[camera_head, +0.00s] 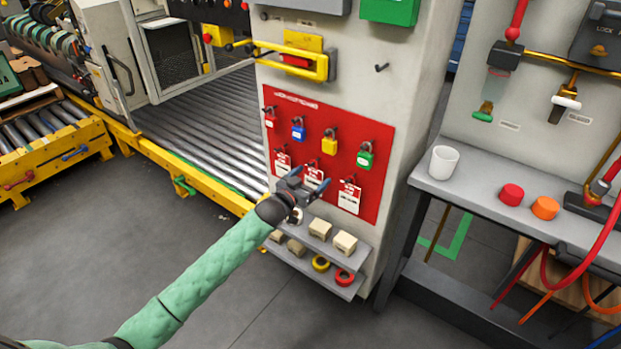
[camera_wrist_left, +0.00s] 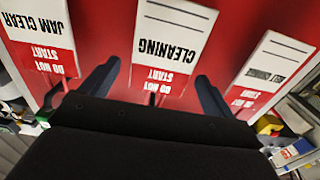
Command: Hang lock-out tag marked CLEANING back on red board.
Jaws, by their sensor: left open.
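The red board (camera_head: 318,152) is on the front of the pale machine cabinet. The white and red CLEANING tag (camera_wrist_left: 172,45) lies flat in front of the board, upside down in the left wrist view. In the head view it is the middle tag (camera_head: 315,174) of the lower row, partly covered by my gripper. My left gripper (camera_head: 308,181) is open in front of it. Its two fingers stand on either side of the tag in the left wrist view (camera_wrist_left: 152,82), with gaps. The tag appears to hang at its peg; the top end is partly hidden. My right gripper is out of view.
A JAM CLEAR tag (camera_wrist_left: 38,35) and another tag (camera_wrist_left: 272,65) hang close on either side. Coloured padlocks, including a green one (camera_head: 366,156), hang above. A small shelf (camera_head: 318,252) with blocks and tape rolls is below. A bench (camera_head: 480,200) stands right.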

